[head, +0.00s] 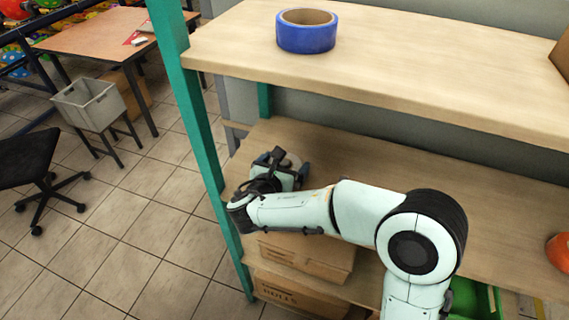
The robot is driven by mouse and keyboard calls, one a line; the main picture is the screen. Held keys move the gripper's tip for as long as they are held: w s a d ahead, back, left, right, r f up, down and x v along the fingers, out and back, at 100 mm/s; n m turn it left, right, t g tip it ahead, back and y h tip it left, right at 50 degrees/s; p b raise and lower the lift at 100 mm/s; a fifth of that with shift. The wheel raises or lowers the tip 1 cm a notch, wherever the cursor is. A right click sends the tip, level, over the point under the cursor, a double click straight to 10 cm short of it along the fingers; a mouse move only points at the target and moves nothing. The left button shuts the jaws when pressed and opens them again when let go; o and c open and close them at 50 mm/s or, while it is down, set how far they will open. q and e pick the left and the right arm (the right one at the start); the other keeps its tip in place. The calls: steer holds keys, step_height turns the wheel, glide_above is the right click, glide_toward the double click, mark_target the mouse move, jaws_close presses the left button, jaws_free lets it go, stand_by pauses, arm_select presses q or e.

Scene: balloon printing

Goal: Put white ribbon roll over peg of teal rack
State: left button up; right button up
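The teal rack's upright post (196,125) stands at the left end of wooden shelves. My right gripper (285,168) reaches over the left end of the middle shelf (420,180), just right of the post. A small pale round thing (291,162) shows at its fingers and may be the white ribbon roll; it is mostly hidden by the gripper. I cannot tell whether the fingers are closed on it. I cannot make out a peg. My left gripper is not in view.
A blue tape roll (306,32) sits on the upper shelf. Cardboard boxes (308,256) stand below the middle shelf. An orange object (559,251) is at the right edge. A table (112,40), a grey bin (88,104) and a black chair (32,160) are at left.

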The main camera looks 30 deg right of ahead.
steer(key=shift+a, duration=0.1)
steer(key=v, duration=1.3)
steer(key=shift+s+a+r, duration=0.1)
